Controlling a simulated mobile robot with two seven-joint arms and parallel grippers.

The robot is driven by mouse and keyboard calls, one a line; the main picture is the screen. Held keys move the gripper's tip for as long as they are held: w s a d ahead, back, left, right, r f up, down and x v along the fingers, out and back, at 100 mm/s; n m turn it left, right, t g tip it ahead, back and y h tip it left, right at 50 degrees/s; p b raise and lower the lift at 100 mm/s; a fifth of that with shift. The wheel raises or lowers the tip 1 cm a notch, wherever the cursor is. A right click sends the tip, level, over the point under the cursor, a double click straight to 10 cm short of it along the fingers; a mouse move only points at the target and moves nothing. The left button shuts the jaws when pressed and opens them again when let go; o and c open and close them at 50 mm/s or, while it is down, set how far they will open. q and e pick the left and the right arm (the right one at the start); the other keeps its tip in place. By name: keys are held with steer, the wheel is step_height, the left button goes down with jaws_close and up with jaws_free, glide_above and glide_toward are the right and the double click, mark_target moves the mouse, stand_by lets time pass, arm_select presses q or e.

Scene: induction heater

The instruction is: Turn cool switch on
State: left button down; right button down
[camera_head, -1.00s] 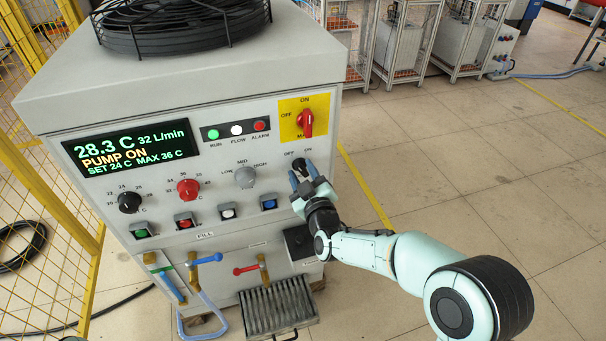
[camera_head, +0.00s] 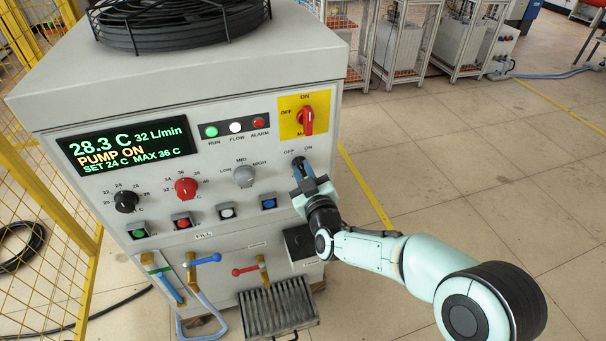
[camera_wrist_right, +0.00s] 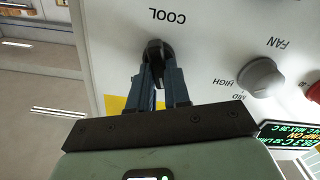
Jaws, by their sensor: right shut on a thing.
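The cool switch is a small black knob (camera_head: 298,162) on the grey cabinet's front panel, under the OFF and ON labels and below the yellow plate. In the right wrist view the black knob (camera_wrist_right: 155,49) shows next to the upside-down word COOL. My right gripper (camera_head: 302,172) reaches it from the front and is shut on it. In the wrist view its two dark blue fingers (camera_wrist_right: 161,78) lie at the knob's sides. The fingers partly hide the knob, and I cannot tell clearly which label it points to. My left gripper is not in view.
The grey fan knob (camera_head: 244,176) is left of the cool switch. A red main switch (camera_head: 306,120) on a yellow plate is just above. A blue button (camera_head: 268,203) is close below left. The lit display (camera_head: 128,150) reads PUMP ON. Open floor lies to the right.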

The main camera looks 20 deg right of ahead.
steer(key=m+b, duration=0.1)
steer(key=m, duration=0.1)
steer(key=shift+d+f+m+b, duration=0.1)
steer(key=shift+m+b, duration=0.2)
steer(key=shift+b, duration=0.05)
steer(key=shift+m+b, duration=0.85)
steer(key=shift+m, duration=0.35)
arm_select(q)
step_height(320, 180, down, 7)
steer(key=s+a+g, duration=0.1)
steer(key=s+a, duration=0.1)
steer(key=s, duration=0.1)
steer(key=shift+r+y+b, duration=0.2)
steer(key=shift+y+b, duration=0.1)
steer(key=shift+b, duration=0.05)
arm_select(e)
steer(key=shift+m, duration=0.6)
